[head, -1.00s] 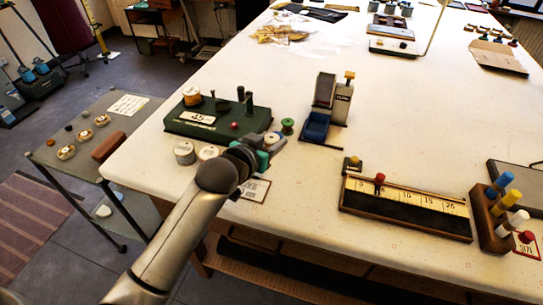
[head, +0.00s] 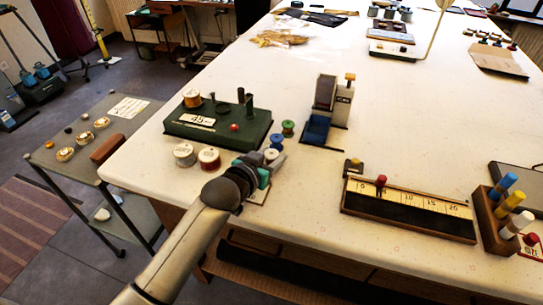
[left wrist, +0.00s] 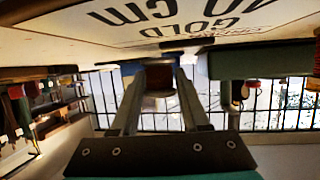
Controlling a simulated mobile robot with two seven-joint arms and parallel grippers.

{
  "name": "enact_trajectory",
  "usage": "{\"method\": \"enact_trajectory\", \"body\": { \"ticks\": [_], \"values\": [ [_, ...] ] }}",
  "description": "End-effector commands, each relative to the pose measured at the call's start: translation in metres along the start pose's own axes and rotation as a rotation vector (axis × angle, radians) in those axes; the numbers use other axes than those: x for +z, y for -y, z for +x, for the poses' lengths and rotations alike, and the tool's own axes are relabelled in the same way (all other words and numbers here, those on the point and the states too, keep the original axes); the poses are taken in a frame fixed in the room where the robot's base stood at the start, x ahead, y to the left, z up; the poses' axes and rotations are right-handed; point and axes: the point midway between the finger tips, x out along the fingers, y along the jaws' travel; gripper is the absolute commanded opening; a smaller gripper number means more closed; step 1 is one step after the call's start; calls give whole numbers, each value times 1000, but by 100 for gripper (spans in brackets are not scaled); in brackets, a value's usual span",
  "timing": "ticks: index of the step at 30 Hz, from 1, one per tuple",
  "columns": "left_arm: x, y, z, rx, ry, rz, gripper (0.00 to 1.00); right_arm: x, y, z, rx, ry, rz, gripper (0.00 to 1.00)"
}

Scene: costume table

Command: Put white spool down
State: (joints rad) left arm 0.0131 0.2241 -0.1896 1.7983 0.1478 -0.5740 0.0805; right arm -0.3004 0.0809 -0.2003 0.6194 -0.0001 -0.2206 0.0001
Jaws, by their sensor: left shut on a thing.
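My left gripper (head: 267,162) is low over the near left part of the table, shut on a small spool. In the head view a pale top, likely the white spool (head: 271,155), shows at the fingertips, mostly hidden by the gripper. In the left wrist view a small brown and pale thing (left wrist: 160,78) sits between the two fingers (left wrist: 158,98). I cannot tell whether the spool touches the table. My right gripper is not in view.
A blue spool (head: 277,141) and a green spool (head: 288,128) stand just beyond the gripper. A long ruler tray (head: 408,208) lies to the right.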

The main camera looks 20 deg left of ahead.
Motion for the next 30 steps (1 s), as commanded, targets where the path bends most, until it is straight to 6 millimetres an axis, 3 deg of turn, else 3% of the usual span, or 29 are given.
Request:
{"method": "enact_trajectory", "body": {
  "ticks": [1,3,4,11,19,23,30],
  "values": [
    [10,-1,1,1,17,-2,0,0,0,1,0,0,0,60],
    [11,-1,1,2,20,-2,0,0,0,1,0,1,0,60],
    [12,-1,1,2,21,-3,49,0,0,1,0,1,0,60],
    [14,-2,1,4,25,-4,75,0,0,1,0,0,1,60],
    [14,-3,1,5,26,-5,76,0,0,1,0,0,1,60],
    [3,-3,-3,6,24,-5,76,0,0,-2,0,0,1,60],
    [-2,-2,-39,4,21,-3,76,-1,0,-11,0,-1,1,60]
  ]
}}
